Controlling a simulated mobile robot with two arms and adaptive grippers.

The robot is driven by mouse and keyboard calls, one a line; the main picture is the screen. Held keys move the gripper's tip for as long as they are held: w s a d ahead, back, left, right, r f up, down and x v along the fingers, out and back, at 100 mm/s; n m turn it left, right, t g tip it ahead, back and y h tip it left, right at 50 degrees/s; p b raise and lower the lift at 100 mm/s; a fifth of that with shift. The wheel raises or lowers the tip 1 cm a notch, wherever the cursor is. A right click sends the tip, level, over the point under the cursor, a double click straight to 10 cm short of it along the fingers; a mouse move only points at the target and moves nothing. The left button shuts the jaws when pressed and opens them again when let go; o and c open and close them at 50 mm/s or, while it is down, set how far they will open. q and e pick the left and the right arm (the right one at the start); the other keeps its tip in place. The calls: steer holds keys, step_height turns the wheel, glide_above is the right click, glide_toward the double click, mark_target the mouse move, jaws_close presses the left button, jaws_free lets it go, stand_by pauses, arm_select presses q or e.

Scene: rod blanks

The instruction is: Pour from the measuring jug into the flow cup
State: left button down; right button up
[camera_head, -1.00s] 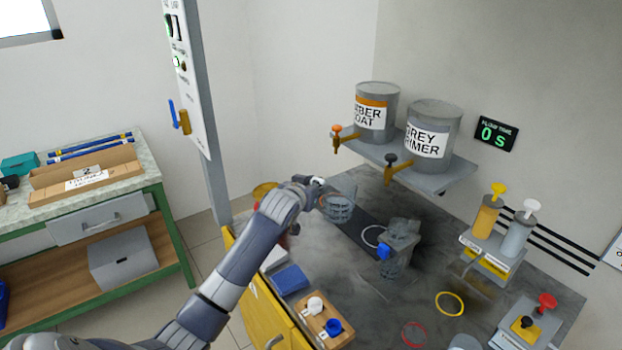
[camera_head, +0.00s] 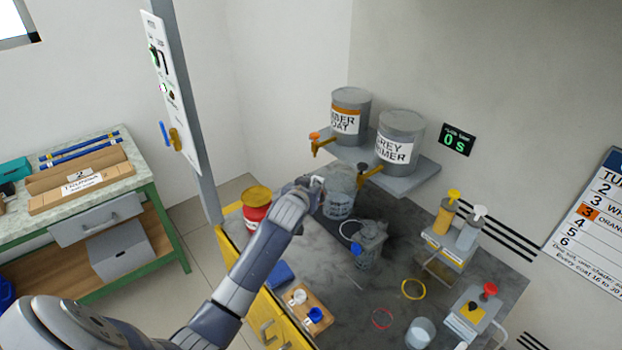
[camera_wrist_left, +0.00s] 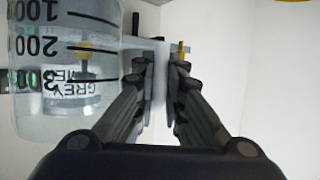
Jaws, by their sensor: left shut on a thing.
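My left gripper (camera_head: 318,186) is shut on the handle of the clear measuring jug (camera_head: 340,203), at the back of the grey bench. In the left wrist view the jug (camera_wrist_left: 65,75) stands left of the fingers (camera_wrist_left: 158,85), with black marks of 100, 200 and 300. The jug looks about upright; I cannot tell its contents or whether it touches the bench. A grey cup-like device with a blue part, which looks like the flow cup (camera_head: 371,240), stands in front and right of the jug, apart from it. My right gripper is out of view.
Two paint cans (camera_head: 349,112) (camera_head: 399,138) with taps stand on a shelf (camera_head: 425,172) behind the jug. A red pot (camera_head: 257,205) is left of my forearm.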

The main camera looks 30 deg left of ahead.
mark_target(326, 183)
arm_select(q)
steer(key=d+m+y+b, duration=0.1)
steer(key=b, duration=0.1)
steer(key=d+r+m+y+b, duration=0.1)
steer(key=m+b, duration=0.1)
steer(key=d+m+t+y+b, duration=0.1)
steer(key=d+m+b, duration=0.1)
steer(key=shift+w+r, duration=0.15)
steer(key=shift+w, duration=0.15)
steer(key=d+r+m+y, duration=0.1)
steer(key=d+r+m, duration=0.1)
steer(key=shift+d+r+m+t+y, duration=0.25)
steer(key=shift+r+m+t+y, duration=0.05)
steer(key=shift+t, duration=0.1)
steer(key=shift+f, duration=0.1)
steer(key=shift+d+r, duration=0.2)
stand_by(0.9)
steer(key=shift+d+r+m, duration=0.1)
steer(key=shift+d+m, duration=0.05)
steer(key=shift+m, duration=0.15)
stand_by(0.4)
stand_by(0.4)
steer(key=shift+w+d+r+b, duration=0.1)
steer(key=shift+d+r+b, duration=0.05)
steer(key=shift+d+b, duration=0.15)
stand_by(0.7)
